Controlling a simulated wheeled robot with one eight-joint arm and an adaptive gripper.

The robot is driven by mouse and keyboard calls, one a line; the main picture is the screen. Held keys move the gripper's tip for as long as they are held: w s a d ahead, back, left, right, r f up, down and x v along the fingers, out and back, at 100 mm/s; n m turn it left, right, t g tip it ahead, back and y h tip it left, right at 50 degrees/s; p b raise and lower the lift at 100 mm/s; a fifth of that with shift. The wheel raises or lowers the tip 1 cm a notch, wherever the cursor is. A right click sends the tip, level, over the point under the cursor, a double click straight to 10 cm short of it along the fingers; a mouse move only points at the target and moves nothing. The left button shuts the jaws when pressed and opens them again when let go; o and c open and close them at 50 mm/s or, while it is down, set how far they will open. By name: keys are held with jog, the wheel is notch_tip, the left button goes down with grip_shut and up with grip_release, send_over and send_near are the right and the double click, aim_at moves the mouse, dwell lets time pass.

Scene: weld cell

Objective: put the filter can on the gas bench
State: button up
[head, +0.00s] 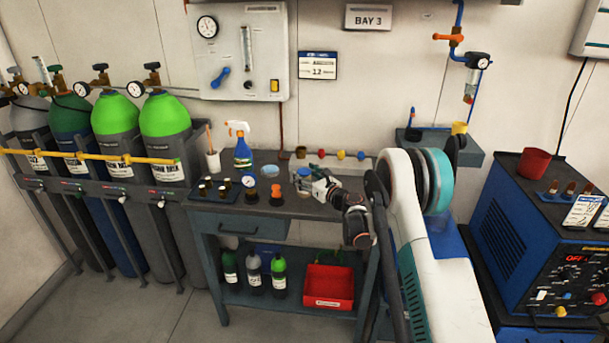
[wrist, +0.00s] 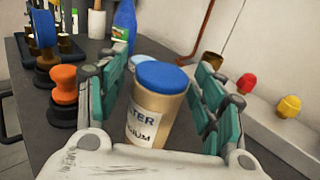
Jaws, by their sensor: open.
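The filter can (wrist: 157,105) is a tan cylinder with a blue lid and a white label, only partly readable. It stands on the dark top of the grey bench (head: 270,206) beside the gas cylinders; its blue lid also shows in the head view (head: 303,172). My gripper (wrist: 163,78) is open, with its teal-padded fingers on either side of the can. A narrow gap shows at the right finger; contact at the left finger is unclear. In the head view my gripper (head: 318,184) reaches over the bench from the right and partly hides the can.
Coloured knobs (head: 341,155) line the back ledge. A red bin (head: 329,287) sits on the lower shelf.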

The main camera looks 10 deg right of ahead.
jog(key=p+v, duration=0.2)
jog(key=v, duration=0.9)
jog(key=shift+s+d, duration=0.1)
jog(key=shift+s+r, duration=0.15)
jog(key=shift+r, duration=0.05)
jog(key=s+a+r+n+g, duration=0.2)
jog(key=s+a+r+n, duration=0.15)
jog(key=r, duration=0.25)
jog(key=s+a+r+n+g, duration=0.1)
jog(key=s+a+r+n, duration=0.1)
jog(key=r+n, duration=0.3)
jog(key=s+a+r+n+g+h, duration=0.1)
jog(key=s+a+r+n, duration=0.1)
jog(key=s+r+n, duration=0.3)
jog(key=s+a+r+n+g+h, duration=0.1)
jog(key=s+r+n+g, duration=0.15)
jog(key=s, duration=0.35)
jog(key=s+d+f+n+g+h, duration=0.1)
jog(key=s+n, duration=0.6)
jog(key=s, duration=0.8)
jog(key=s+d+n+g+h, duration=0.1)
jog(key=s+d+n+h, duration=0.3)
jog(key=s, duration=1.2)
jog(key=n+h, duration=0.1)
jog(key=n, duration=0.2)
jog(key=shift+f+n, duration=0.3)
jog(key=shift+f, duration=0.1)
